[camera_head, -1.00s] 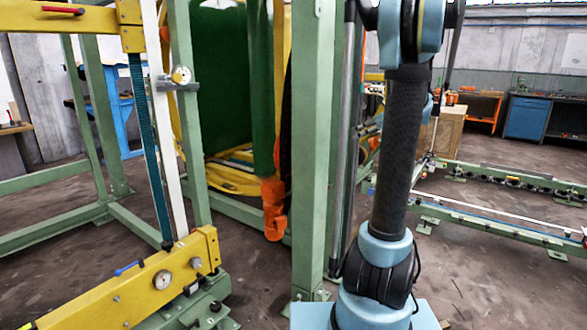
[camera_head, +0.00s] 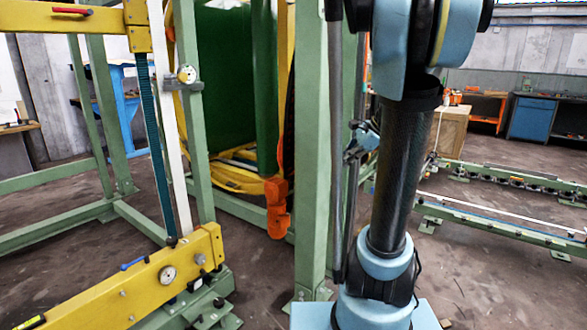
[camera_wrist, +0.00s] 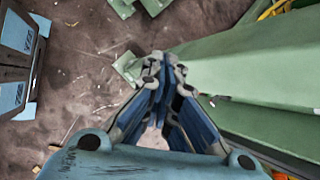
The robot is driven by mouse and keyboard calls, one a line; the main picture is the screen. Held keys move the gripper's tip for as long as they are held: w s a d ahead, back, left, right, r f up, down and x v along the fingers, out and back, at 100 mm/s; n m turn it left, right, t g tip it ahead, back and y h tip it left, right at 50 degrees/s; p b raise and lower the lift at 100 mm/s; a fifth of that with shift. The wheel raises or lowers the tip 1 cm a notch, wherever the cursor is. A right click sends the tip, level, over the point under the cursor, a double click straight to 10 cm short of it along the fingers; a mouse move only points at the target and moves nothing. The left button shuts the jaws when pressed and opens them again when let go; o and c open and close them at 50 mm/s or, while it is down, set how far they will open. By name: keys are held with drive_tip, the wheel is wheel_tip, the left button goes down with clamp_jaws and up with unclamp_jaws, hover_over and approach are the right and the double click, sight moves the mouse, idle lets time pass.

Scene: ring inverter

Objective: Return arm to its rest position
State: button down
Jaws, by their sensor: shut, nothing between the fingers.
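My arm rises at the right of centre in the head view, with a dark lower tube and blue joints; its upper joint reaches the top edge. My gripper (camera_wrist: 165,75) shows in the wrist view, with blue and grey fingers closed at the tips and nothing between them. It hangs above the dark floor, beside a broad green beam (camera_wrist: 255,65). In the head view my gripper cannot be clearly made out; a small blue part of my arm shows behind the dark tube, near the green post.
A green upright post (camera_head: 312,150) stands close left of my arm. The yellow beam (camera_head: 150,285) and a green frame lie at left, with an orange part (camera_head: 277,205) between. Low green rails (camera_head: 500,226) run at right. Open floor (camera_head: 480,275) shows at right front.

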drive_tip(key=s+f+n+h, duration=0.3)
drive_tip(key=s+f+n, duration=0.5)
drive_tip(key=s, duration=0.3)
drive_tip(key=s+d+f+n+g+h, duration=0.1)
drive_tip(key=s+f+n+h, duration=0.2)
drive_tip(key=s+f+n, duration=0.5)
drive_tip(key=s+n, duration=0.1)
drive_tip(key=s, duration=0.3)
drive_tip(key=shift+d+h, duration=0.25)
drive_tip(key=shift+h, duration=0.15)
drive_tip(key=shift+s+f, duration=0.1)
